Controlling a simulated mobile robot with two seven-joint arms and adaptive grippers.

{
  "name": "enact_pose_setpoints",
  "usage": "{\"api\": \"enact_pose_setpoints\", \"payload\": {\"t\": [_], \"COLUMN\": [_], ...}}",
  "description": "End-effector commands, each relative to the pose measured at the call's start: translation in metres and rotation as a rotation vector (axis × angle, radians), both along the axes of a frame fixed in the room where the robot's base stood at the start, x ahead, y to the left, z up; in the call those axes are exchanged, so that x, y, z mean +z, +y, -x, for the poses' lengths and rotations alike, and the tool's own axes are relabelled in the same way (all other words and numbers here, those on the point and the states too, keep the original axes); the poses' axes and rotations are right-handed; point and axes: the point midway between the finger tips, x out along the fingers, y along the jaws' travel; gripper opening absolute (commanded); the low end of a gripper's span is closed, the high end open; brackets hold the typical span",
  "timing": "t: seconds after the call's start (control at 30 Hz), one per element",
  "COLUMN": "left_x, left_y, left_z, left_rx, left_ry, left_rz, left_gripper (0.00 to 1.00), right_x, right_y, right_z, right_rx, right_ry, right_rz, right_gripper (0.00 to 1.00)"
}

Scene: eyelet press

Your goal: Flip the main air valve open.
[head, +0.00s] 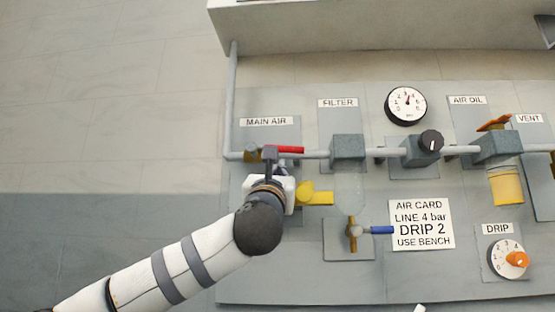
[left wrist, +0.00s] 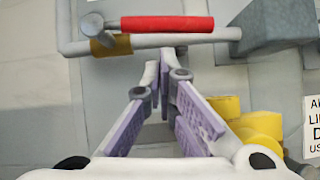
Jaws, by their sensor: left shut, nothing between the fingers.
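The main air valve has a red lever (head: 290,149) under the MAIN AIR label (head: 266,122). In the left wrist view the red lever (left wrist: 167,23) lies level, along the grey pipe and just above it. Its brass body (left wrist: 102,46) sits on the pipe at the lever's left end. My left gripper (head: 271,152) is in front of the panel by the valve, covering part of it in the head view. In the left wrist view its fingers (left wrist: 160,75) are shut and empty, below the lever. Contact with the pipe cannot be told.
A yellow part (head: 318,198) sits close right of my left gripper. A blue-handled valve (head: 378,230) is lower right, beside the air card (head: 421,225). The filter block (head: 346,147), gauge (head: 407,104) and black knob (head: 431,141) are further right. The wall at left is clear.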

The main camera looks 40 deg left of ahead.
Motion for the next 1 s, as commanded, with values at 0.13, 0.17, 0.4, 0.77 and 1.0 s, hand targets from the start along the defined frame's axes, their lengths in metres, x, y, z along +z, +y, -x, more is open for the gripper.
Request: {"api": "enact_pose_setpoints", "payload": {"t": [0.13,0.17,0.4,0.77,1.0], "left_x": [0.015,0.015,0.016,0.034,0.034], "left_y": [0.0,0.0,0.0,-0.004,-0.005], "left_z": [-0.002,-0.003,-0.004,-0.007,-0.006], "left_rx": [0.001,0.001,0.001,-0.001,-0.001], "left_ry": [0.0,0.0,0.002,0.0,-0.004], "left_rz": [0.0,0.0,0.0,0.0,-0.003], "left_gripper": [0.0,0.0,0.0,0.0,0.0], "right_x": [0.005,0.005,0.005,0.014,0.012], "right_y": [0.0,0.0,0.0,0.0,0.0], "right_z": [-0.002,-0.002,-0.002,-0.006,-0.006], "right_rx": [0.0,0.0,0.0,0.0,0.0], "right_ry": [-0.007,-0.008,-0.007,-0.02,-0.018], "right_rz": [0.0,0.0,0.0,0.0,0.0], "right_gripper": [0.0,0.0,0.0,0.0,0.0]}}
